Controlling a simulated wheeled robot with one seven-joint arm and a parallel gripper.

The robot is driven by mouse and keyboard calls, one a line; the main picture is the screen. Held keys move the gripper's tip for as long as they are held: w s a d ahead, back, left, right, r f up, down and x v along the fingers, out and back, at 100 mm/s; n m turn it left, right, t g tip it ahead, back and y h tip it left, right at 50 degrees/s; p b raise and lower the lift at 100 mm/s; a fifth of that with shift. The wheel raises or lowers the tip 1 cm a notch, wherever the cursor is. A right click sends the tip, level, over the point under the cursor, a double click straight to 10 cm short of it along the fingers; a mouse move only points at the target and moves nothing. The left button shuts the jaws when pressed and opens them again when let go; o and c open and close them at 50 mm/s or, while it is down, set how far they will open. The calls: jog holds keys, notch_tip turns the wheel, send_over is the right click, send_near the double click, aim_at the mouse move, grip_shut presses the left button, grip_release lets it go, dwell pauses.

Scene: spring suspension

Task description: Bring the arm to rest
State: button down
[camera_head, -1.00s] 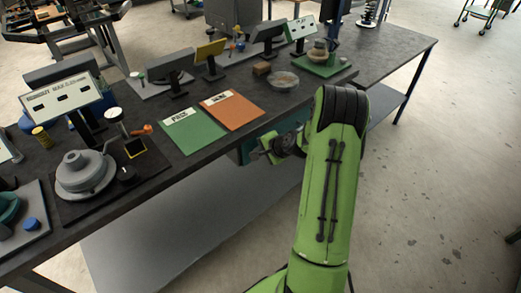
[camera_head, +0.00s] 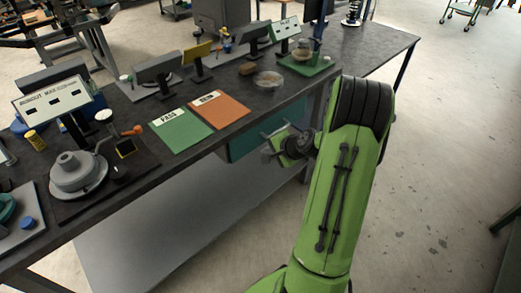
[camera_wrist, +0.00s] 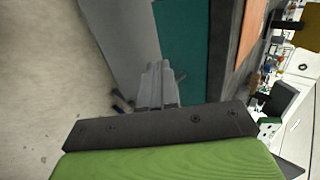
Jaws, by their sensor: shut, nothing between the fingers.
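My green arm (camera_head: 345,185) reaches up in front of the bench in the head view. My gripper (camera_head: 268,146) is at the bench's front edge, beside a teal panel under the top, and holds nothing. In the wrist view the fingers of my gripper (camera_wrist: 158,78) are together and point toward the grey shelf and the teal panel (camera_wrist: 182,50). In the head view the arm's upper link hides part of the bench's front side.
The dark bench top (camera_head: 300,90) carries a green PASS mat (camera_head: 182,132), an orange mat (camera_head: 219,112), a clear dish (camera_head: 268,80), a grey round device (camera_head: 78,174) and several display stands. A grey lower shelf (camera_head: 170,235) runs beneath. Open floor lies right.

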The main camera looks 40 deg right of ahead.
jog(key=shift+s+r, duration=0.35)
jog(key=shift+s, duration=0.1)
jog(key=s+a+r+n+g+p, duration=0.4)
jog(key=a+r+n, duration=0.6)
jog(key=a+r, duration=0.7)
jog(key=s+a+r+n+p, duration=0.2)
jog(key=s+a+r+n, duration=0.1)
jog(key=s, duration=0.5)
jog(key=s+a+r+n+h+p, duration=0.1)
jog(key=s+a+r+n+p, duration=0.2)
jog(key=s+r, duration=0.3)
jog(key=s+a, duration=0.1)
jog(key=s, duration=0.2)
jog(key=shift+s+n, duration=0.3)
jog(key=shift+n, duration=0.1)
